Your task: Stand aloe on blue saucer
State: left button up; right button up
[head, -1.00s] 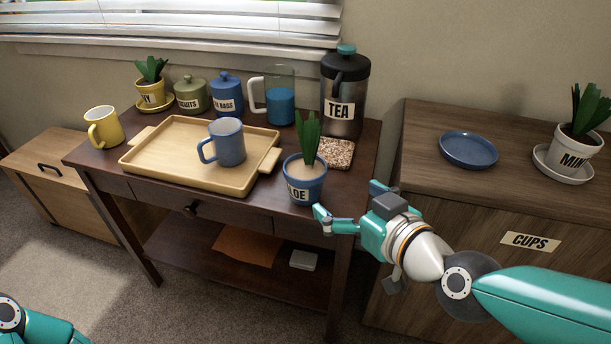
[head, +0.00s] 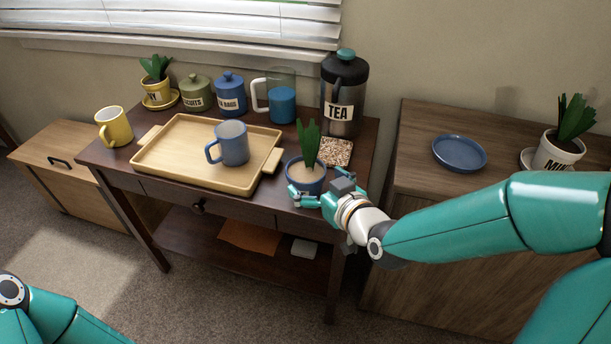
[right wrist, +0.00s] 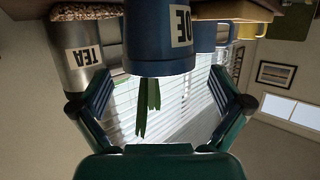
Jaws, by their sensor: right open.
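The aloe (head: 309,147) stands upright in a blue pot near the front right corner of the dark wooden table. My right gripper (head: 316,190) is open at the front of the pot, its fingers spread low to either side. In the right wrist view, which is upside down, the blue pot (right wrist: 157,40) with its partly cut label lies ahead between the open fingers (right wrist: 160,105); I cannot tell if they touch it. The blue saucer (head: 459,153) lies empty on the brown cabinet at right. My left gripper is out of view; only part of that arm shows.
A wooden tray (head: 170,166) with a blue mug (head: 234,145) is left of the aloe. A speckled coaster (head: 337,151) and the TEA canister (head: 343,95) are behind it. A white-potted plant (head: 558,150) stands right of the saucer. A gap separates table and cabinet.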

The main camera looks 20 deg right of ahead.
aim_at(304, 169)
jog(key=x, duration=0.5)
jog(key=shift+w, duration=0.1)
jog(key=shift+r, duration=0.1)
jog(key=shift+d+r, duration=0.1)
jog(key=c, duration=1.4)
